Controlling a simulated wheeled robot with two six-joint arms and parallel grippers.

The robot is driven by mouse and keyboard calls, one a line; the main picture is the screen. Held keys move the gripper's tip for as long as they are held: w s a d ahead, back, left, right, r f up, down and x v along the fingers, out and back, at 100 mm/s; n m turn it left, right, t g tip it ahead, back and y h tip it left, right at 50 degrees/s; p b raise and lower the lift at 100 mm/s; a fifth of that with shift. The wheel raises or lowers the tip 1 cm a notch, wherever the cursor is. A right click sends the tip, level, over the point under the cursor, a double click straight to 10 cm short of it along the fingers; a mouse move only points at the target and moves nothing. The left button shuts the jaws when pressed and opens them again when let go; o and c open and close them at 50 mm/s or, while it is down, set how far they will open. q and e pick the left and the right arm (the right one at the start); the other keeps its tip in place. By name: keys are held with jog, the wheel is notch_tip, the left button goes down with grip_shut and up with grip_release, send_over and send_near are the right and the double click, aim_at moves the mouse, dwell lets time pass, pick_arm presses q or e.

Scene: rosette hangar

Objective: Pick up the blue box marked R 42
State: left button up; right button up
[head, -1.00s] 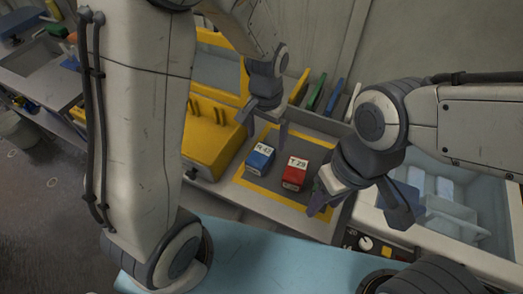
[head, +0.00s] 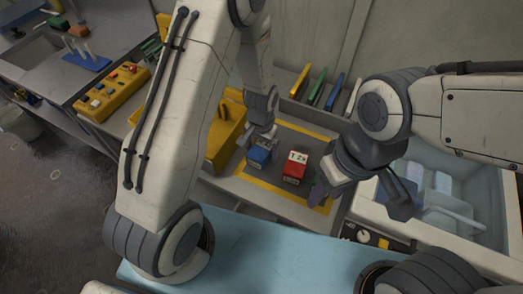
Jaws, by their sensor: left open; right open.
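The blue box (head: 257,155) stands on the dark mat with a yellow border (head: 275,188). Its top is partly covered by my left gripper (head: 258,140), so its label cannot be read now. My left gripper is open, its fingers at the top of the blue box; whether they touch it cannot be told. A red box (head: 295,168) with a white label stands just right of the blue one. My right gripper (head: 362,196) is open, to the right of the red box.
A yellow case (head: 222,140) stands left of the mat. Several coloured upright plates (head: 317,88) are behind it. A clear bin (head: 445,195) is at the right. A yellow control box (head: 112,92) lies at the far left. A light blue surface (head: 270,250) is in front.

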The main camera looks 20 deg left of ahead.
pick_arm(q)
jog(key=shift+f, duration=0.25)
jog(key=c, duration=1.4)
jog(key=shift+r, duration=0.1)
jog(key=shift+c, duration=0.2)
